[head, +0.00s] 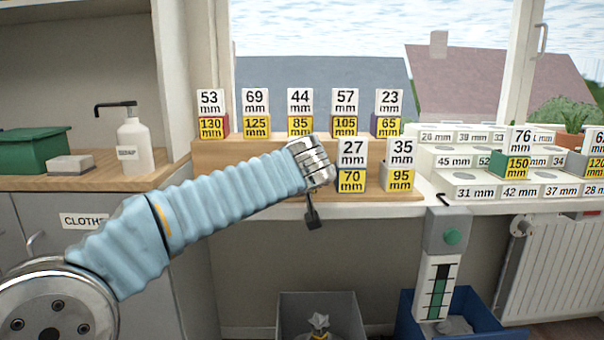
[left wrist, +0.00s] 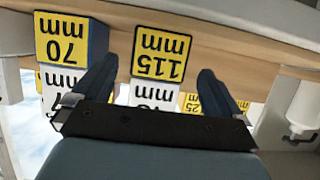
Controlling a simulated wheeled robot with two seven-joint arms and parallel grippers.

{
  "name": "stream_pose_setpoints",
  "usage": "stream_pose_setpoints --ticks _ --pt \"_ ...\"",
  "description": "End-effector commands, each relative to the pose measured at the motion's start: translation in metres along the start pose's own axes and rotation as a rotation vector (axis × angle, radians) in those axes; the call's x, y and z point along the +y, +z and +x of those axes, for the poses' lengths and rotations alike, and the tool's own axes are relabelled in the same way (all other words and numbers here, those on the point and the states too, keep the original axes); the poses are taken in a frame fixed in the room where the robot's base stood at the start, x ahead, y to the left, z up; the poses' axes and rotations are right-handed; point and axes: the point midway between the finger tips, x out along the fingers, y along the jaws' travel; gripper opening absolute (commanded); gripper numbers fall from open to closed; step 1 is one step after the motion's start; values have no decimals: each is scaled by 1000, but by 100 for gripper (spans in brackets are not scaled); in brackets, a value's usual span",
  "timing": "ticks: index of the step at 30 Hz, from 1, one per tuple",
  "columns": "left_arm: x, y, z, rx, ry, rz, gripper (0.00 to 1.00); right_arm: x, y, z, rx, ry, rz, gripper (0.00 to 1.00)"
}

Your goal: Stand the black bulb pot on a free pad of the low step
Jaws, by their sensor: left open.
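My left gripper (head: 311,208) is at the front edge of the wooden two-step stand (head: 240,180), mostly hidden by its own wrist. In the left wrist view, which is upside down, its two fingers (left wrist: 157,75) are apart. A pot labelled 115 mm (left wrist: 161,53) shows between them; contact cannot be told. My arm hides it in the head view. Pots labelled 70 (head: 352,180) and 95 (head: 400,178) stand on the stand's low step, several more on its high step. My right gripper is out of view.
A white stepped rack (head: 445,160) with mm labels stands at the right, holding a 150 mm pot (head: 517,166) and a 120 mm pot (head: 596,164). A soap bottle (head: 134,145) stands left. A radiator (head: 555,260) is below the sill.

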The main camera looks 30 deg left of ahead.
Motion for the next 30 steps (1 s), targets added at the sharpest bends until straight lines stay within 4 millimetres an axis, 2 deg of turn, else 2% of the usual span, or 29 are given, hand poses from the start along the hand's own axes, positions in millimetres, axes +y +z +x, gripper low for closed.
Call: stream_pose_setpoints --ticks 5,13,16,22,30 --pt "0 -1 15 0 -1 0 100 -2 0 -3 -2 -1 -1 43" --pt "1 -2 55 -1 -2 0 100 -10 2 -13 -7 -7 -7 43" --pt "1 -1 62 0 0 1 100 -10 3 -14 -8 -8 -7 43" --pt "1 0 63 1 0 0 100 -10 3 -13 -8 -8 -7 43" --pt "2 0 62 0 0 0 60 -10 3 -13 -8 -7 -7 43"
